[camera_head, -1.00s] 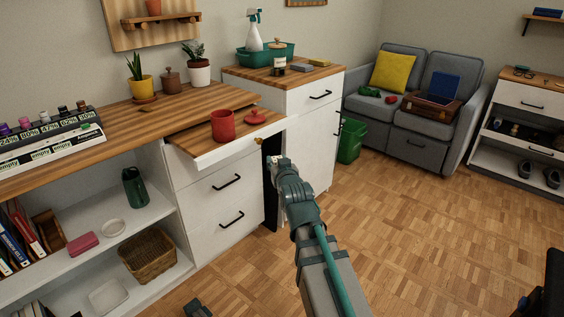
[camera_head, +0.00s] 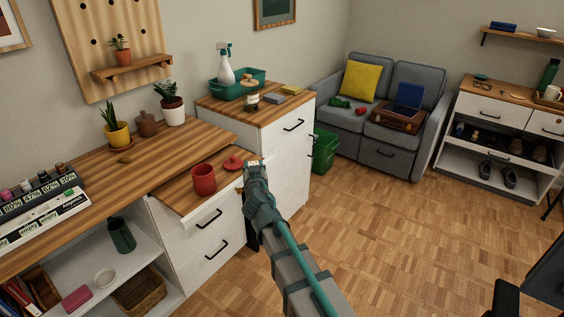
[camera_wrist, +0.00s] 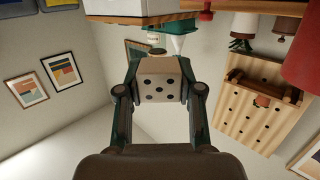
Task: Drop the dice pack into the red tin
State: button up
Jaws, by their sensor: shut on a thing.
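The red tin (camera_head: 203,180) stands upright on the wooden pull-out top of the white cabinet, its open mouth upward. It also shows at the right edge of the wrist view (camera_wrist: 302,58). My gripper (camera_head: 254,168) is in the air by the front edge of the pull-out top, right of the tin and lid. In the wrist view, my gripper (camera_wrist: 160,85) is shut on the dice pack (camera_wrist: 160,86), a pale block with black dots, held between both fingers. In the head view the pack is barely visible.
A potted plant in a yellow pot (camera_head: 117,134), a brown jar (camera_head: 147,124) and a white pot (camera_head: 173,110) stand behind the tin. A taller white cabinet (camera_head: 282,130) stands behind my gripper.

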jog(key=s+a+r+m+h+p, duration=0.2)
jog(key=a+r+h+p, duration=0.1)
jog(key=a+r+p, duration=1.1)
notch_tip(320, 180, down, 7)
jog(key=a+b, duration=0.1)
jog(key=b, duration=0.3)
jog(key=shift+w+a+f, duration=0.15)
jog(key=shift+w+a, duration=0.1)
jog(key=shift+a, duration=0.05)
jog(key=o, duration=1.2)
jog(key=shift+c, duration=0.2)
jog(key=shift+s, duration=0.1)
jog(key=s+r, duration=0.1)
jog(key=s, duration=1)
jog(key=shift+s+r, duration=0.35)
jog(key=shift+r, duration=0.05)
